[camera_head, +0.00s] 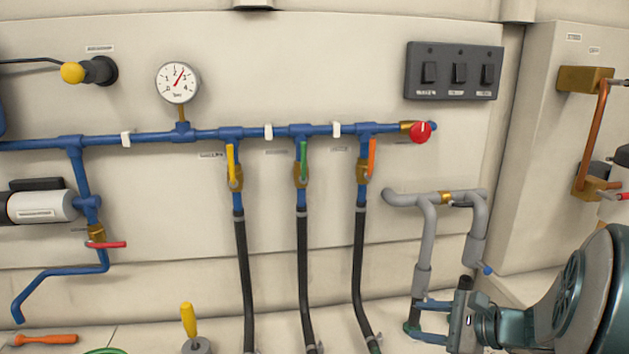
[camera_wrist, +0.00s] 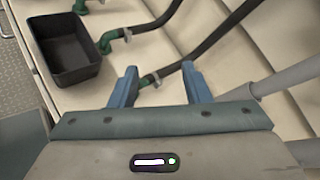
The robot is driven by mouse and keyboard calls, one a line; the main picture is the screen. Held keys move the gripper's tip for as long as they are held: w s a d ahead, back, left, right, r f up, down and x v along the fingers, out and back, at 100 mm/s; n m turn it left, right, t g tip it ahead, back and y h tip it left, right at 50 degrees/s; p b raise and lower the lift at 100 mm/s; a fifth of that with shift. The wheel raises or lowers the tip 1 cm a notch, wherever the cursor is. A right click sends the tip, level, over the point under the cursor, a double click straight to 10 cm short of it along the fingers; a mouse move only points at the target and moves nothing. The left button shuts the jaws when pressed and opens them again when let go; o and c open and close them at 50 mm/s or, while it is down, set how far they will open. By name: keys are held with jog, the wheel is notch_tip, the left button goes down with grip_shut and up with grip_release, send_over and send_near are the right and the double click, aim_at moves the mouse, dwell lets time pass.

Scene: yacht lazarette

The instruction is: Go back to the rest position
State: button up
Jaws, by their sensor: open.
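My gripper (camera_head: 432,320) is at the lower right in the head view, near the floor in front of the grey pipe. Its two blue fingers are apart with nothing between them. In the wrist view my gripper (camera_wrist: 160,88) also shows open and empty, with a black hose end and clamp beyond the fingertips. Part of my arm fills the lower right corner of the head view.
A grey pipe loop (camera_head: 428,240) stands close behind my gripper. Black hoses (camera_head: 303,270) hang from the blue manifold (camera_head: 215,133) on the wall. A black bin (camera_wrist: 62,48) lies at the left in the wrist view. A yellow-handled tool (camera_head: 189,320) stands at the bottom.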

jog(key=s+a+n+g+h+p, duration=0.1)
jog(key=s+a+n+g+h, duration=0.1)
jog(key=s+a+n+g, duration=0.55)
jog(key=s+r+n+t+h+p, duration=0.1)
jog(key=s+r+n+h+p, duration=0.1)
jog(key=s+n+h, duration=0.5)
jog(key=r+n, duration=0.1)
jog(key=n, duration=0.4)
jog(key=shift+s+a+r+t+h+p, duration=0.2)
jog(key=shift+s+t+h+p, duration=0.1)
jog(key=shift+s+t, duration=0.1)
